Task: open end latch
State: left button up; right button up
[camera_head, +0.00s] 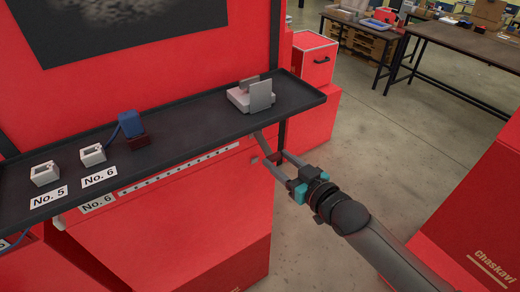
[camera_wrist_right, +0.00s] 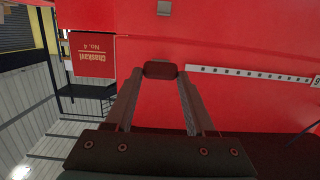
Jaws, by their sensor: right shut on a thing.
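The end latch appears to be the small dark red block (camera_wrist_right: 160,70) at the near end of the white dotted strip (camera_wrist_right: 250,74) in the right wrist view. My right gripper (camera_head: 270,150) reaches in under the shelf's right part, its two fingers on either side of a small red piece. In the wrist view, the fingertips (camera_wrist_right: 161,73) hold the dark red block between them. In the head view the strip (camera_head: 180,171) runs along the red box's front edge, with a No. 6 label at its left end. My left gripper is not in view.
A black shelf (camera_head: 190,120) overhangs the strip. It carries white No. 5 (camera_head: 45,174) and No. 6 (camera_head: 92,155) blocks, a blue connector (camera_head: 131,124) and a white fixture (camera_head: 252,95). A red cabinet (camera_head: 470,230) stands at right; floor lies between.

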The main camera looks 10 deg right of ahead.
jog(key=shift+r, duration=0.25)
jog(key=shift+s+d+r, duration=0.1)
jog(key=shift+s+r, duration=0.05)
jog(key=shift+r, duration=0.45)
jog(key=o, duration=0.8)
jog(key=shift+r, duration=0.1)
jog(key=shift+o, duration=1.4)
jog(key=shift+s, duration=0.15)
jog(key=shift+o, duration=0.6)
jog(key=shift+v, duration=2)
jog(key=shift+s, duration=0.1)
